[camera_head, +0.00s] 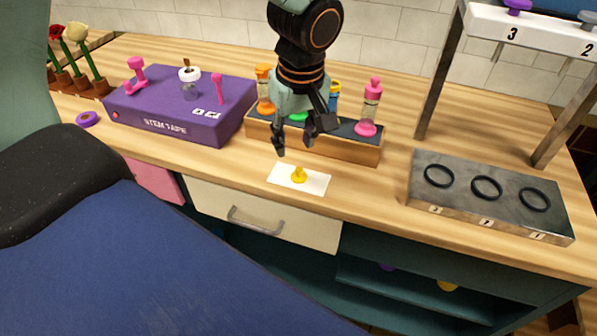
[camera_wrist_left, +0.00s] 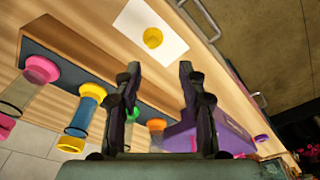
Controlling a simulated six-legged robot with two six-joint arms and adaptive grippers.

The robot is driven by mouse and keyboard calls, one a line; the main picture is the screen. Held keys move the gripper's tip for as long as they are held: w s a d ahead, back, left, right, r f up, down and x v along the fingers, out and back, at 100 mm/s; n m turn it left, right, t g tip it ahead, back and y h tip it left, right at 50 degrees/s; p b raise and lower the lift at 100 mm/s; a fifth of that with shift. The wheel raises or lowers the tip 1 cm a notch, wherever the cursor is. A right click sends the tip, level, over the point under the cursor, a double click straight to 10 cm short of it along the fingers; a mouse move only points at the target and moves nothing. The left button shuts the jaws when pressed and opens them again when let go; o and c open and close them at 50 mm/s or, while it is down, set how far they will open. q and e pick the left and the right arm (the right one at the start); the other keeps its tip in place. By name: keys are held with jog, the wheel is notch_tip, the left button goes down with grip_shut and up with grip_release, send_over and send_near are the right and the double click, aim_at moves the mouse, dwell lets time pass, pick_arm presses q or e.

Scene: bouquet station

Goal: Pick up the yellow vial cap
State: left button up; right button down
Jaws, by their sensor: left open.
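The yellow vial cap (camera_head: 299,175) stands on a white card (camera_head: 318,184) near the front edge of the wooden counter. In the left wrist view the yellow cap (camera_wrist_left: 153,38) is a round yellow disc on the white card (camera_wrist_left: 131,18), beyond the fingertips. My left gripper (camera_head: 294,146) is open and empty, above and behind the cap, in front of the vial rack. Its two fingers (camera_wrist_left: 159,74) are spread apart in the left wrist view. The cap is clear of both fingers. My right gripper is not in view.
A wooden rack (camera_head: 358,150) with several coloured vials stands behind the cap. A purple stem tape box (camera_head: 170,128) is to the left. A metal block with three black rings (camera_head: 420,190) and a numbered stand (camera_head: 440,75) are to the right. Bare counter surrounds the card.

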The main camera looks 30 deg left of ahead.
aim_at(300, 169)
pick_arm(q)
jog(key=f, duration=0.5)
jog(key=f+b, duration=0.1)
jog(key=f, duration=0.1)
jog(key=shift+w+d+f, duration=0.15)
jog(key=shift+w, duration=0.25)
jog(key=shift+w+d+f, duration=0.1)
jog(key=shift+w+f, duration=0.05)
jog(key=shift+w, duration=0.1)
jog(key=shift+s, duration=0.2)
jog(key=c, duration=0.5)
jog(key=shift+w, duration=0.15)
jog(key=c, duration=0.3)
